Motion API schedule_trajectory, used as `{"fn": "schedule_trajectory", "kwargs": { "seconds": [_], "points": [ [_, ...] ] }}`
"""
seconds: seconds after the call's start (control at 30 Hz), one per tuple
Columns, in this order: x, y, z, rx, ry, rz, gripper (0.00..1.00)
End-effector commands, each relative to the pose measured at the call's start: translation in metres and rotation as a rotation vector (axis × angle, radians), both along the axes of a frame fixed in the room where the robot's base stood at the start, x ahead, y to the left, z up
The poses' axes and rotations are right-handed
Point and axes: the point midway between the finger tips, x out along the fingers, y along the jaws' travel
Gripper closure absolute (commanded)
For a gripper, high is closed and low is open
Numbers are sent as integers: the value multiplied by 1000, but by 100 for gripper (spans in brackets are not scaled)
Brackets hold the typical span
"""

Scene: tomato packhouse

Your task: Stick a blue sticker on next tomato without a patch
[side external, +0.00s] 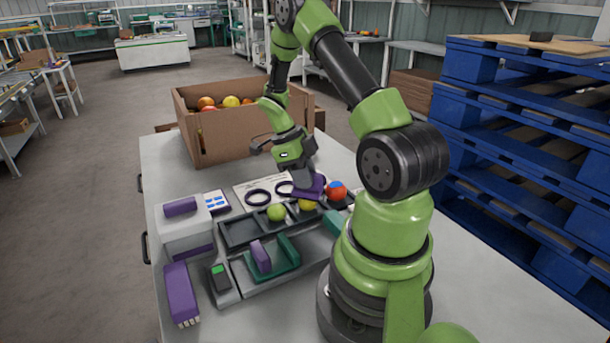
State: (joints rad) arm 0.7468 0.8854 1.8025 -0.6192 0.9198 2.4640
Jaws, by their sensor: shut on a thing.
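My gripper (303,178) reaches down over the back of the black compartment tray (240,232), shut on a purple tool (312,192); the fingertips are mostly hidden. A green tomato (276,212) and a yellow tomato (306,205) sit in the tray, the yellow one just below the purple tool and partly covered by it. No blue shows on the visible parts of these two. A red tomato (338,193) with a blue patch on top is right of the gripper. A white card with blue stickers (215,201) lies left of the tray.
A cardboard box (230,145) of tomatoes stands behind. A white sheet with dark rings (258,190) lies behind the tray. In front are a green holder (275,262) with a purple block, a device with a green screen (221,278) and a purple case (181,293). Blue pallets (500,130) are stacked at right.

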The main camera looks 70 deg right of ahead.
Motion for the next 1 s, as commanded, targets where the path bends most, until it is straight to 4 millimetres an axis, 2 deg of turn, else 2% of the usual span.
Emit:
{"fn": "schedule_trajectory", "kwargs": {
  "seconds": [0.7, 1.0],
  "points": [
    [1, -1, 60, -4, -2, -1, 94],
    [0, 0, 70, -1, -1, -1, 94]
  ]
}}
